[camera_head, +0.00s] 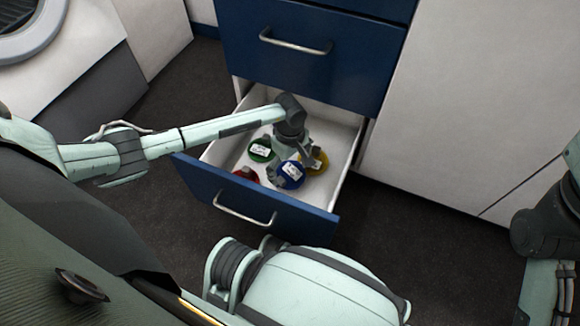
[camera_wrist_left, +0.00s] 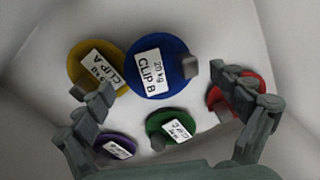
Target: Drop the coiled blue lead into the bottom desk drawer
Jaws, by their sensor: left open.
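The coiled blue lead (camera_head: 291,175) is a round blue coil with a white label, inside the open bottom desk drawer (camera_head: 228,194). In the left wrist view the blue lead (camera_wrist_left: 172,70) reads "CLIP B" and overlaps the edge of a yellow coil. My left gripper (camera_head: 290,160) reaches down into the drawer, over the coils. In the left wrist view its fingers (camera_wrist_left: 163,88) are spread wide and nothing is between them in their grip; the blue lead lies beyond the fingertips. My right gripper is out of view.
The drawer also holds a yellow (camera_wrist_left: 87,62), a green (camera_wrist_left: 160,124), a red (camera_wrist_left: 240,88) and a purple coil (camera_wrist_left: 115,143). The drawer walls stand close around my gripper. A closed blue drawer (camera_head: 300,65) is above. Dark floor (camera_head: 410,240) lies to the right.

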